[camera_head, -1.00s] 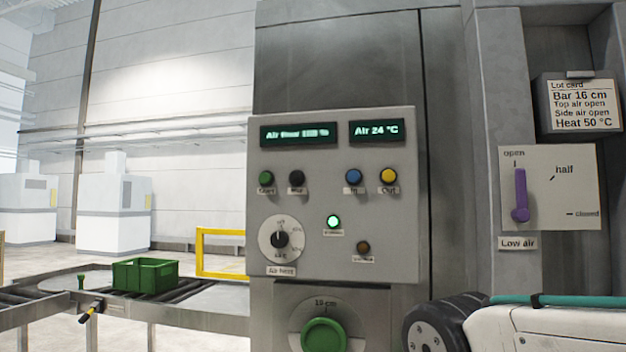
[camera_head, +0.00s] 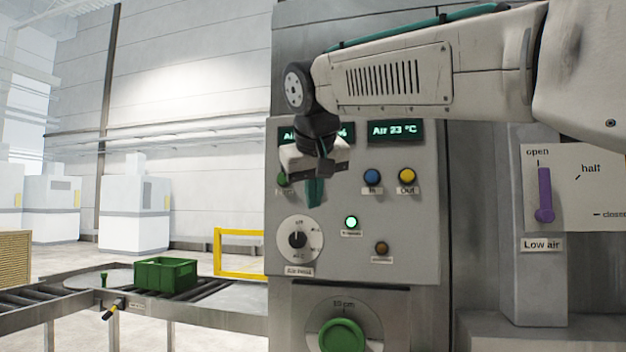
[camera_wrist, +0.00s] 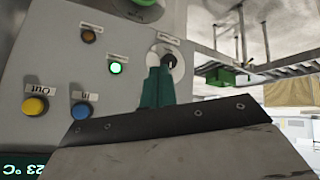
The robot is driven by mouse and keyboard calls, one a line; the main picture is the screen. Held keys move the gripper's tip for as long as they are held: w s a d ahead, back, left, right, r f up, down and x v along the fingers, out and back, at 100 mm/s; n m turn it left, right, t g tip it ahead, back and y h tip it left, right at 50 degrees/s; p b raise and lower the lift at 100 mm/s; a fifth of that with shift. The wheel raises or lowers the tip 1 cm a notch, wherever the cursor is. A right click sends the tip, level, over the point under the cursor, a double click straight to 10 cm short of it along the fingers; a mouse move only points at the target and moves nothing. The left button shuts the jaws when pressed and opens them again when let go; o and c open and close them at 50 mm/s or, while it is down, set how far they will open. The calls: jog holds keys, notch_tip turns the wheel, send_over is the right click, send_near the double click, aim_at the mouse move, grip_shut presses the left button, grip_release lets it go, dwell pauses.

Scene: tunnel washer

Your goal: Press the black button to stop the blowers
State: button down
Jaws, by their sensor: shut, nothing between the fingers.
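The grey control panel (camera_head: 420,240) fills the middle of the head view. The black button is hidden behind my gripper in the head view, and I cannot make it out in the wrist view. My gripper (camera_head: 315,203) is shut and empty, its teal fingers in front of the upper left of the panel. In the wrist view the shut fingers (camera_wrist: 157,73) overlap the panel near the dial. I cannot tell whether they touch anything. Part of the green button (camera_head: 282,180) shows left of the gripper. A green lamp (camera_head: 351,222) is lit.
Blue (camera_head: 372,176) and yellow (camera_head: 407,175) buttons sit right of my gripper. A dark dial (camera_head: 298,239) is below it, with a large green knob (camera_head: 341,337) lower. A purple lever (camera_head: 544,195) points to open. A green crate (camera_head: 166,275) stands on the conveyor at left.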

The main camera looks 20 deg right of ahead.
jog(key=w+a+r+t, duration=0.1)
jog(key=w+a+r, duration=0.1)
jog(key=w+r, duration=0.2)
jog(key=shift+r, duration=0.75)
jog(key=w+d, duration=0.5)
jog(key=w, duration=0.2)
jog(key=shift+d, duration=0.15)
dwell(1.6)
jog(key=shift+w+d, duration=0.2)
jog(key=shift+w, duration=0.15)
jog(key=shift+w+d, duration=0.3)
jog(key=shift+w, duration=0.1)
dwell(0.7)
jog(key=shift+s+a, duration=0.55)
jog(key=shift+s, duration=0.2)
